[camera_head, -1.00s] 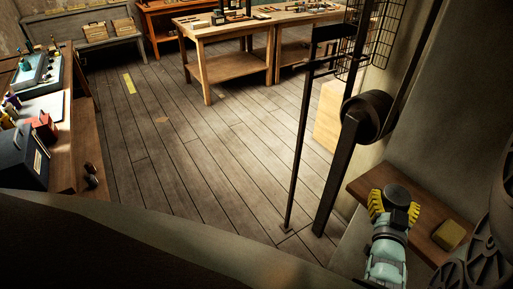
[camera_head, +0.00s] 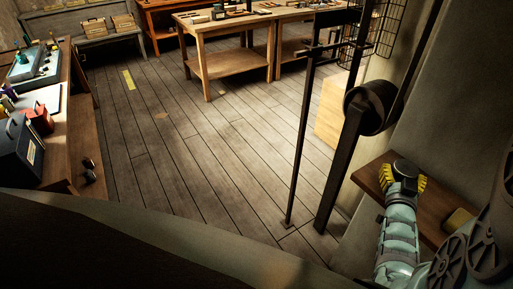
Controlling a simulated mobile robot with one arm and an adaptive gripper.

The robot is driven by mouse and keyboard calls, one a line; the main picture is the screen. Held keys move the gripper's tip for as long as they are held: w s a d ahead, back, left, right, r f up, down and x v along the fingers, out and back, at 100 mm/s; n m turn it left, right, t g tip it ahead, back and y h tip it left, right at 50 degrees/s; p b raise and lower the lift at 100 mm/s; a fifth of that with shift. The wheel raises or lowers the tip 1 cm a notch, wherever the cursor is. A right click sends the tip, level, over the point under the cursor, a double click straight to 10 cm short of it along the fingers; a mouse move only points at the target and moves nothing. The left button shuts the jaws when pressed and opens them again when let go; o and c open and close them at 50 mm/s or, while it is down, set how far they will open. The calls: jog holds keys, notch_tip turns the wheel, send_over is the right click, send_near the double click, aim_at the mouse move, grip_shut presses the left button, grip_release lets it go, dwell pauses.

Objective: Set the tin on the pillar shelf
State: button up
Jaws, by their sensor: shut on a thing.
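The pillar shelf (camera_head: 432,211) is a brown wooden board on the plastered pillar at the right. My gripper (camera_head: 405,176), with yellow fingers, is over the shelf's far left part. Its fingers are shut around a dark round thing, which looks like the tin (camera_head: 406,166). Only the tin's dark top shows between the fingers. The gripper and wrist hide its lower part, so I cannot tell whether it touches the board.
A dark metal post with a roller (camera_head: 371,108) stands left of the pillar. A workbench (camera_head: 229,63) stands at the back, and a cluttered bench (camera_head: 88,135) at the left.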

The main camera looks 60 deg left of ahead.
jog(key=shift+w+r, duration=0.1)
jog(key=o, duration=0.8)
jog(key=shift+f, duration=0.25)
jog(key=o, duration=0.5)
jog(key=shift+o, duration=0.2)
jog(key=shift+r, duration=0.15)
